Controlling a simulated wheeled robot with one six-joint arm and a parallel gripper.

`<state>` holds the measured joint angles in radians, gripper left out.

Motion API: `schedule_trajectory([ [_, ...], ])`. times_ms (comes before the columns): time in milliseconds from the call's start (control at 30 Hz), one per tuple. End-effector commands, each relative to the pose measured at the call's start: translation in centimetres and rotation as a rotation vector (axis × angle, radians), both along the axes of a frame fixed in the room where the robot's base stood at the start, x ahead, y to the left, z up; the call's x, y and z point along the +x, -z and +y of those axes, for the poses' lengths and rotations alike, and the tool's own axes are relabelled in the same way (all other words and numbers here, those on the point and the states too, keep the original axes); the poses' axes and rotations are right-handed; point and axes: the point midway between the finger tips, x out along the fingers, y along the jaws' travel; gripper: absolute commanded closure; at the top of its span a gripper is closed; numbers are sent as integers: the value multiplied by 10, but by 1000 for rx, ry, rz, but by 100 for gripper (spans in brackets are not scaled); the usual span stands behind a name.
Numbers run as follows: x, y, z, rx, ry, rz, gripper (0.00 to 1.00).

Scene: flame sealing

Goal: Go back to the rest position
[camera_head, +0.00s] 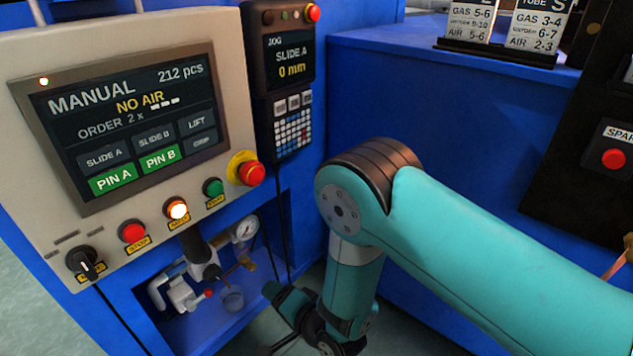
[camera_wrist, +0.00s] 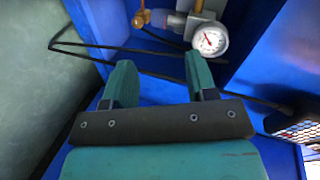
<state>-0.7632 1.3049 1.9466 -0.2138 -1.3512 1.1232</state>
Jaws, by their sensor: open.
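My gripper (camera_wrist: 162,85) shows in the wrist view with its two teal fingers apart and nothing between them. It points toward a blue recess holding a pressure gauge (camera_wrist: 209,39). In the head view my teal arm reaches from the lower right and bends down in the middle. The gripper's end there is low, in front of the recess under the control panel, and its fingertips are hard to make out.
A control panel with a screen (camera_head: 130,120) reads MANUAL and NO AIR. Its red emergency button (camera_head: 251,173) sticks out. A jog pendant (camera_head: 288,80) hangs beside it. The recess holds another gauge view (camera_head: 244,230) and a valve (camera_head: 180,290). A blue cabinet (camera_head: 430,110) stands behind my arm.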

Motion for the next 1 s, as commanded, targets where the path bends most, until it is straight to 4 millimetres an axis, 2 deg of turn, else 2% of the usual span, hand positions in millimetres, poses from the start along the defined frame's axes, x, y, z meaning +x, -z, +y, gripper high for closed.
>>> schedule_trajectory([
  [33,14,-31,0,-42,-7,-1,48],
  [167,32,-96,-12,-201,-71,24,48],
  [267,33,-146,-30,-317,-145,42,48],
  [367,23,-195,-53,-429,-237,55,48],
  [500,-8,-258,-93,-575,-389,63,48],
  [600,-40,-296,-124,-671,-513,63,48],
  [700,-75,-324,-153,-753,-632,59,48],
  [800,-107,-344,-176,-818,-734,55,48],
  [1000,-162,-368,-214,-916,-902,48,48],
])
